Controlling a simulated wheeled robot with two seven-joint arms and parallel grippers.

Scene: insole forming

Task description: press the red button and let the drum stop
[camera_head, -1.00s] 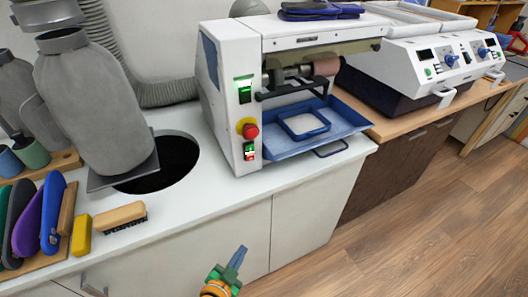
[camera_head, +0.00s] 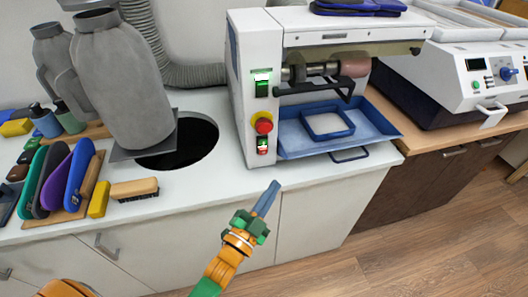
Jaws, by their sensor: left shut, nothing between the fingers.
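The red button (camera_head: 263,126) with a yellow collar sits on the front left panel of the white machine (camera_head: 242,50). A green switch (camera_head: 262,88) is above it and a small green and red switch (camera_head: 262,145) below it. The drum (camera_head: 350,63), a pinkish roller, shows in the machine's opening above a blue tray (camera_head: 375,125). I cannot tell from the frames whether it turns. My left gripper (camera_head: 271,187) is shut and empty, in front of the counter, below the button and apart from it. My right gripper is not in view.
On the counter stand a grey bottle-like container (camera_head: 122,85) by a round dark hole (camera_head: 185,145), a brush (camera_head: 134,189), a yellow block (camera_head: 99,199) and several coloured insoles (camera_head: 78,180). A second white machine (camera_head: 470,75) stands right. The space before the cabinet is clear.

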